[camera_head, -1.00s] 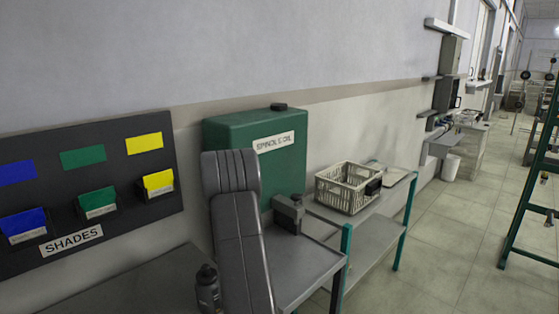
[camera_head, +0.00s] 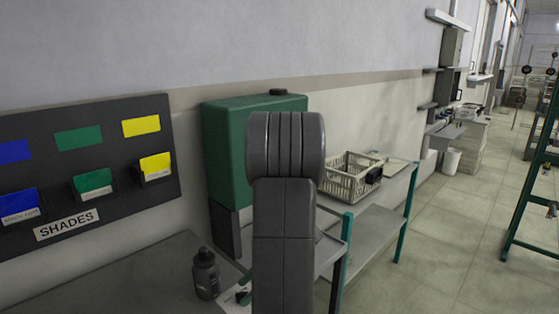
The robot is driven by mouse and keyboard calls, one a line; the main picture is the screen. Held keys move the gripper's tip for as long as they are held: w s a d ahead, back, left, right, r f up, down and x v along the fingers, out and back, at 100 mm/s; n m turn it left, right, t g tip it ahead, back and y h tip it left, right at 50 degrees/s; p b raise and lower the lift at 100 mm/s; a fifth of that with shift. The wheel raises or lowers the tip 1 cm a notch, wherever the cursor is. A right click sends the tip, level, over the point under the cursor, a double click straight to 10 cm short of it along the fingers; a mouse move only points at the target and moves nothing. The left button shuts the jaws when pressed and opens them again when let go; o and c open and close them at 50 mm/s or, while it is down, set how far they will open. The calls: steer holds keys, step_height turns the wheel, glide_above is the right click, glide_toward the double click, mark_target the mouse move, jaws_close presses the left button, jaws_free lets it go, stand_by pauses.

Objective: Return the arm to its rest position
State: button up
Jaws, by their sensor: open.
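My arm (camera_head: 283,235) stands up in the middle of the head view, its dark grey links in front of the green tank and the steel table. Its rounded upper joint (camera_head: 285,146) is at the top. My gripper is not visible; the arm hides what is behind it.
A green tank (camera_head: 226,150) stands against the wall. A dark bottle (camera_head: 205,273) is on the grey bench (camera_head: 130,285) at lower left. A shades board (camera_head: 105,182) with blue, green and yellow bins hangs at left. A cream basket (camera_head: 347,183) sits on the green-legged table.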

steer(key=shift+s+f+m+t+b, duration=0.1)
steer(key=shift+s+m+t+b, duration=0.1)
steer(key=shift+m+t+b, duration=0.45)
steer(key=shift+d+r+m+t, duration=0.25)
steer(key=shift+d+r+m, duration=0.2)
steer(key=shift+d+r, duration=0.85)
steer(key=shift+a, duration=0.1)
steer(key=shift+p, duration=0.3)
